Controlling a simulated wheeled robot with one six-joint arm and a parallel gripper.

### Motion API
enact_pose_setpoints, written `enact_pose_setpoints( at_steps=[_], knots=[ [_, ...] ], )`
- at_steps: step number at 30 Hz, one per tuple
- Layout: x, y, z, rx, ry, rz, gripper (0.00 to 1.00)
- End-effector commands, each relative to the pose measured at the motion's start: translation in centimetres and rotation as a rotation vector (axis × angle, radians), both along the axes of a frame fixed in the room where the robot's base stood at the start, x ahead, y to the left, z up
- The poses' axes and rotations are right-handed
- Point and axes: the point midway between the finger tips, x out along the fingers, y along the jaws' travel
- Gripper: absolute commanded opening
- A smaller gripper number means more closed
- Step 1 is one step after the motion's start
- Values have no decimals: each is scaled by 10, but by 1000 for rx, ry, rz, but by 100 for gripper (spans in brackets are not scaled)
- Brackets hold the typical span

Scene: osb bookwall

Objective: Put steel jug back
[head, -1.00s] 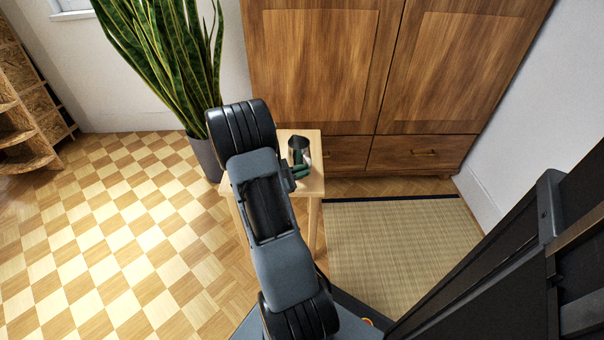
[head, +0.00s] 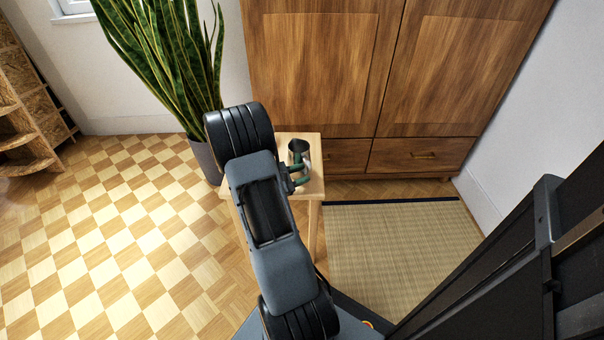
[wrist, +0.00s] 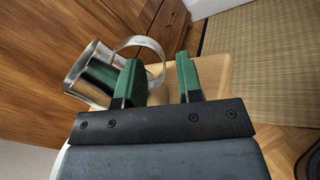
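The steel jug (head: 299,146) stands on a small wooden stool (head: 315,188), near its far side. In the wrist view the shiny jug (wrist: 88,72) is at the upper left, and its looped handle (wrist: 140,41) reaches towards the fingers. My gripper (head: 303,171) is close to the near side of the jug, low over the stool top. In the wrist view its two green fingers (wrist: 157,62) are apart. Part of the handle loop shows behind the left finger and in the gap. Whether a finger touches it cannot be told. My arm hides the stool's left part.
A wooden wardrobe (head: 370,70) with drawers stands close behind the stool. A tall potted snake plant (head: 165,60) is at the left of it. A straw mat (head: 395,250) lies at the right. An open shelf (head: 28,125) stands far left. The checkered floor is clear.

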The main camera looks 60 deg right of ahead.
Motion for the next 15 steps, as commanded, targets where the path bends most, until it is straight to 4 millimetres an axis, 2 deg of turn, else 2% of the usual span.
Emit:
enact_pose_setpoints(
  at_steps=[9,15],
  knots=[
    [32,52,4,1,1,6,34],
    [48,79,4,0,1,4,34]
  ],
)
